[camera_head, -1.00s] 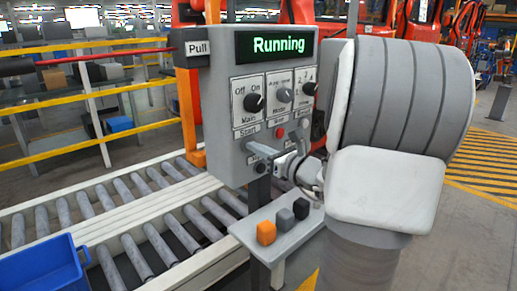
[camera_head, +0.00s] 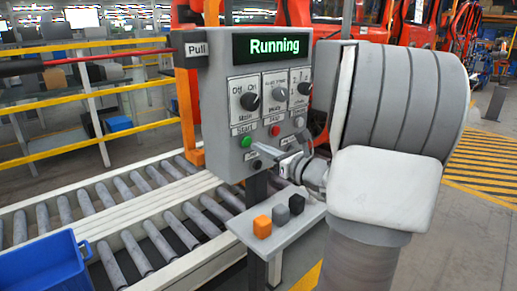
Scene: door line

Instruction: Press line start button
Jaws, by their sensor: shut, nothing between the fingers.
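The grey control panel (camera_head: 212,98) stands in the middle, and its green display (camera_head: 274,45) reads "Running". The green start button (camera_head: 246,141) is in full view at the lower left of the panel, under a label that reads "Start". A red button (camera_head: 275,130) and a grey button (camera_head: 299,122) sit to its right. My gripper (camera_head: 258,158) is shut and empty, in front of the panel's lower edge, below and slightly right of the green button. It looks apart from the button. Whether its tips touch the panel, I cannot tell.
A small shelf (camera_head: 262,243) below the panel holds an orange block (camera_head: 262,227), a grey block (camera_head: 281,215) and a black block (camera_head: 297,204). A roller conveyor (camera_head: 160,222) and a blue bin (camera_head: 45,270) are at left. A "Pull" box (camera_head: 195,49) is beside the panel.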

